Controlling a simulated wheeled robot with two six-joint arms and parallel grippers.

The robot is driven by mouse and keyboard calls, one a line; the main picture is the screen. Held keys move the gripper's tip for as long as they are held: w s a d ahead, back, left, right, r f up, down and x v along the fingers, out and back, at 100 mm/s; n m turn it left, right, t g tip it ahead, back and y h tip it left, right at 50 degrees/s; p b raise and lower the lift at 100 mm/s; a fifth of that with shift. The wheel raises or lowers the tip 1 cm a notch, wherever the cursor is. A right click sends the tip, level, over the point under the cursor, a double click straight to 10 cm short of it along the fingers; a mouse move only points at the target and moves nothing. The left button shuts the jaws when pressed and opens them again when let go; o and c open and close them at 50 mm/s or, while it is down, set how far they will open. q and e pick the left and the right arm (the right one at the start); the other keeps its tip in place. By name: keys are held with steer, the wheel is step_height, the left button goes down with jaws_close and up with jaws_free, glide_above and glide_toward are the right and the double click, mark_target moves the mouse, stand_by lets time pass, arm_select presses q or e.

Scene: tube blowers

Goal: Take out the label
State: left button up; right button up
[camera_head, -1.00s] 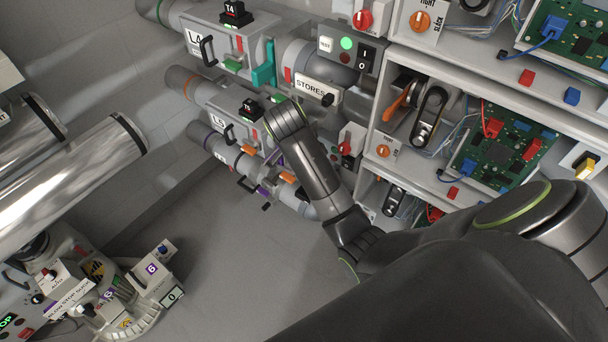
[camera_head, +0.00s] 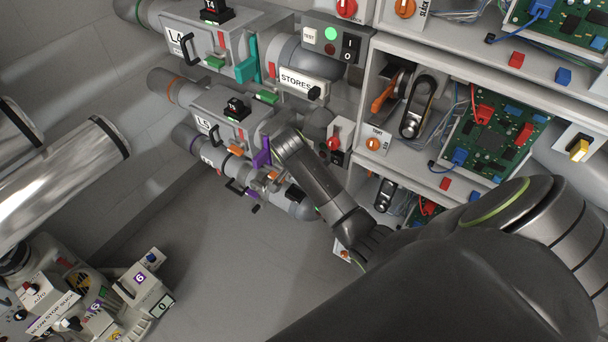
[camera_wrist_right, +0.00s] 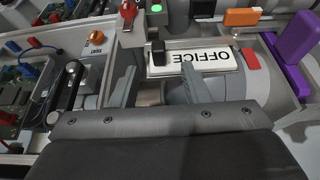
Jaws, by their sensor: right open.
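A white label reading OFFICE (camera_wrist_right: 195,72) shows in the right wrist view, upside down, in front of a grey tube. A black knob (camera_wrist_right: 157,48) stands at its left end. My right gripper (camera_wrist_right: 158,84) is open; its two fingers point toward the label's left part and knob, with nothing visibly held between them. In the head view my right arm hides this gripper and the OFFICE label. A second white label, STORES (camera_head: 303,82), sits on the upper blower with a black knob at its right end. My left gripper is not in view.
A purple handle (camera_wrist_right: 292,64) and an orange block (camera_wrist_right: 242,17) are right of the label. Shelves with circuit boards (camera_head: 492,137) and belt drives stand at the right. A control console (camera_head: 85,290) is at lower left. Bare floor (camera_head: 215,245) lies between.

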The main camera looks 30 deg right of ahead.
steer(key=shift+x, duration=1.95)
steer(key=shift+s+a, duration=0.1)
steer(key=shift+c, duration=0.4)
jaws_close()
